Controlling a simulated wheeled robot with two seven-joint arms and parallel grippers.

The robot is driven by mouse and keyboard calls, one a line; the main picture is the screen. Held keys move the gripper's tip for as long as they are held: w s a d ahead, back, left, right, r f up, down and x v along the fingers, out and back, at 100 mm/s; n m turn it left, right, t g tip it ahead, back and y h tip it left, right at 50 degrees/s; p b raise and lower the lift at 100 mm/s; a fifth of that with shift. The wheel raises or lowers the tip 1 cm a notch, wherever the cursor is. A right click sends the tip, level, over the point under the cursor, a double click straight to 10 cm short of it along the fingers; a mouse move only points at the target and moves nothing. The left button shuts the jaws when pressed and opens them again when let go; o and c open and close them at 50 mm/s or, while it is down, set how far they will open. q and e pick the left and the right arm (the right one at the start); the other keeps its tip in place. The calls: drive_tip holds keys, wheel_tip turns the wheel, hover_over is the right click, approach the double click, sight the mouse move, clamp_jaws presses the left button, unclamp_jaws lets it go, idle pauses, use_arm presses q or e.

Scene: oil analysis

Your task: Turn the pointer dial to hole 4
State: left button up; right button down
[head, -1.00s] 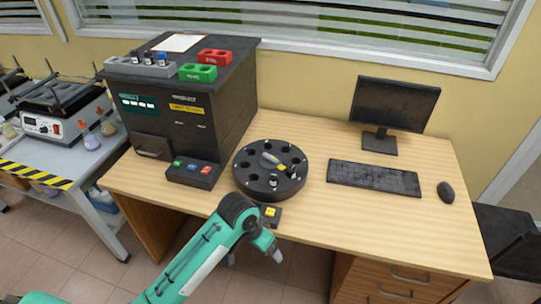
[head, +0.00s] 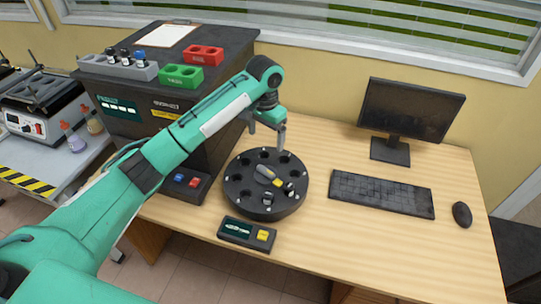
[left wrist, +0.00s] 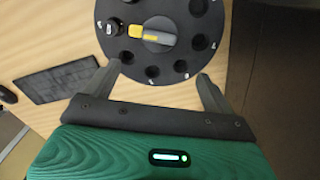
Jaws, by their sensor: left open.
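The round black dial disc (head: 240,191) lies on the wooden desk, with holes around its rim. Its grey pointer (head: 266,174) sits in the middle, and the yellow end points to the lower right, toward a dark-capped vial (head: 289,189). The left wrist view shows the pointer (left wrist: 158,38) on the disc (left wrist: 124,55). The hole numbers are too small to read surely. My left gripper (head: 267,139) is open and empty above the disc's far edge; in the left wrist view its fingers (left wrist: 160,74) are spread, apart from the pointer. My right gripper is not in view.
A dark analyser cabinet (head: 125,124) stands left of the disc, with racks on top. A small box with a yellow button (head: 239,231) sits in front. The keyboard (head: 382,193), monitor (head: 412,110) and mouse (head: 462,214) are at right.

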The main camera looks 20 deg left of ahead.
use_arm(q)
hover_over(266, 170)
wheel_tip(266, 170, down, 4)
wheel_tip(266, 170, down, 4)
drive_tip(key=shift+w+a+f+p, duration=0.1)
drive_tip(key=shift+p, duration=0.55)
wheel_tip(266, 170, down, 4)
drive_tip(key=shift+r, duration=0.1)
drive_tip(key=shift+f, duration=0.55)
drive_tip(key=c, duration=1)
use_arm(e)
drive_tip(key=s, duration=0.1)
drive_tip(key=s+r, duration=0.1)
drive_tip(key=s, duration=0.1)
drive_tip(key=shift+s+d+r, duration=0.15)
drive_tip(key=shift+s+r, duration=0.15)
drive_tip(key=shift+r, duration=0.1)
